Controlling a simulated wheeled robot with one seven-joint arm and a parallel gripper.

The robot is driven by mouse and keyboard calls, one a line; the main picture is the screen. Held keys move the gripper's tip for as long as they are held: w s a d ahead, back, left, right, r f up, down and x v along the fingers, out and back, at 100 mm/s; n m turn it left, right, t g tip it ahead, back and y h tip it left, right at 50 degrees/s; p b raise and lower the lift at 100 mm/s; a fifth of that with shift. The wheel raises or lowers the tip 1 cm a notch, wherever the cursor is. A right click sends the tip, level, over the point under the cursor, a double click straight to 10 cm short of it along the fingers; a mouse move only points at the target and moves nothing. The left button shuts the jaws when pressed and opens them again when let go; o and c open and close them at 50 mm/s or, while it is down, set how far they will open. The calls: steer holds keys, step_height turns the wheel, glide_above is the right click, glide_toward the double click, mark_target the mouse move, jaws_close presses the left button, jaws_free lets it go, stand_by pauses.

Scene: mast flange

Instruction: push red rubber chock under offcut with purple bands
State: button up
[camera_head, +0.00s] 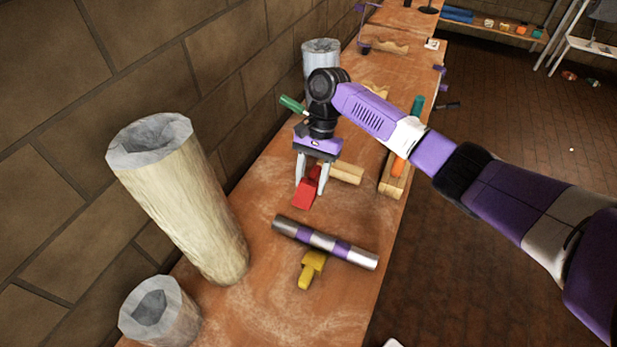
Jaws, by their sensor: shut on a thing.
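The red rubber chock (305,193) is a small wedge-shaped block held between the fingers of my gripper (311,182), over the middle of the bench. My gripper points down and is shut on the chock. I cannot tell whether the chock touches the bench top. The offcut with purple bands (325,242) is a grey metallic tube lying across the bench, nearer than my gripper and apart from the chock. A yellow chock (312,268) sits at the offcut's near side, its far end close to or under the tube.
A tall pale column (182,205) and a short grey hollow cylinder (160,312) stand at the left by the brick wall. Wooden blocks (346,172) lie behind my gripper. A grey cylinder (320,55) stands farther back. The wooden bench (245,305) is bare at the near end.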

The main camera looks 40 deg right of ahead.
steer(key=shift+s+a+r+p, duration=0.1)
steer(key=shift+r+p, duration=0.1)
steer(key=shift+p, duration=0.6)
steer(key=shift+f+b, duration=1.65)
steer(key=shift+f, duration=2.35)
steer(key=shift+s+a+p, duration=0.2)
steer(key=shift+a+p, duration=0.3)
steer(key=shift+p, duration=0.1)
steer(key=shift+s+a+p, duration=0.15)
steer(key=shift+a+p, duration=0.3)
steer(key=shift+p, duration=0.15)
steer(key=o, duration=1.5)
steer(key=b+v, duration=0.1)
steer(key=v, duration=0.6)
steer(key=shift+d+r, duration=0.15)
steer(key=shift+r, duration=0.15)
